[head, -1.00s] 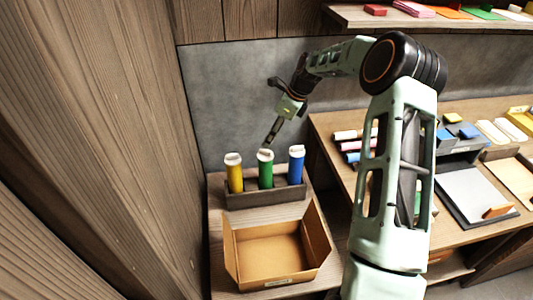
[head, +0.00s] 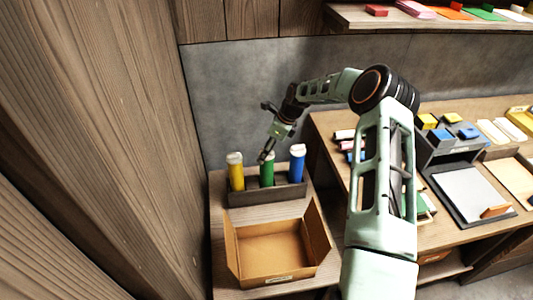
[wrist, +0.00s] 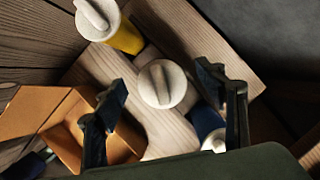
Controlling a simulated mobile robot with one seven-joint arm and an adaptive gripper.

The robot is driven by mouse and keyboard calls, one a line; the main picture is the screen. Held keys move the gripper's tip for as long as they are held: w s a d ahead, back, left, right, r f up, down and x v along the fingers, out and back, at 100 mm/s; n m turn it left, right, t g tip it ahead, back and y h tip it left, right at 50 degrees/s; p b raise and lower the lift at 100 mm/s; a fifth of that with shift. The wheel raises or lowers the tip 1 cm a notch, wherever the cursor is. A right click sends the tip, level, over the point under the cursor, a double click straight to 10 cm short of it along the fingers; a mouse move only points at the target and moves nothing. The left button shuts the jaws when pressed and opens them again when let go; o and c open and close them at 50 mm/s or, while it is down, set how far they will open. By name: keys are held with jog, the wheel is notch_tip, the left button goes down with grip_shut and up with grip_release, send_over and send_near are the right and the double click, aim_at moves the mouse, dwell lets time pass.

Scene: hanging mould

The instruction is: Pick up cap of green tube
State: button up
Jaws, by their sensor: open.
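The green tube (head: 267,174) stands upright in the middle of a dark rack (head: 265,193), between a yellow tube (head: 236,173) and a blue tube (head: 297,166). In the head view my gripper (head: 266,154) hangs over the green tube and covers most of its cap. In the wrist view the white round cap (wrist: 162,84), with a raised ridge, lies between the two open fingers and hides the green tube's body. The fingers are apart from it on both sides. How far above the cap the fingertips are, I cannot tell.
An open cardboard box (head: 272,250) stands in front of the rack on the wooden stand. The yellow and blue tubes are close on either side of the gripper. The grey wall (head: 230,90) is behind; a workbench (head: 440,210) with blocks and trays is at right.

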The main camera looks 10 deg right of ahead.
jog(key=shift+c, duration=0.2)
jog(key=c, duration=0.8)
jog(key=shift+c, duration=0.2)
